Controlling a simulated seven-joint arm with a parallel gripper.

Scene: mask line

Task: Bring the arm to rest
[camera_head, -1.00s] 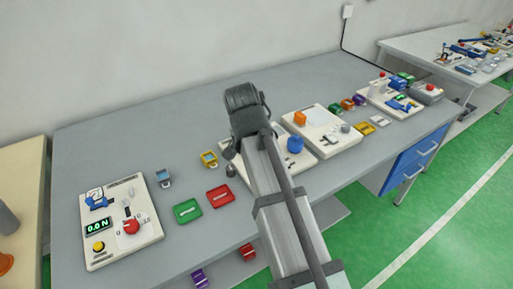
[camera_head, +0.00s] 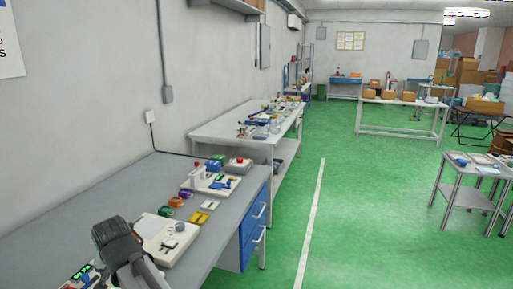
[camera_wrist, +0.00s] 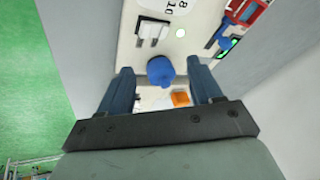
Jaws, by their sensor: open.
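My gripper (camera_wrist: 160,68) is open in the wrist view, with its two dark blue fingers apart and nothing held between them. A blue knob (camera_wrist: 160,70) on a pale board (camera_wrist: 110,40) shows in the gap between the fingers, and I cannot tell how far below them it is. An orange block (camera_wrist: 180,99) shows just past the knob, near the right finger. In the head view my arm (camera_head: 118,240) reaches over the near bench at the lower left, and its fingers are hidden there.
The grey bench (camera_head: 60,230) holds a white board (camera_head: 178,243), a yellow tray (camera_head: 199,218) and a farther panel (camera_head: 222,190) with a red button. A second bench (camera_head: 215,130) stands beyond. Green floor (camera_head: 370,220) lies open to the right.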

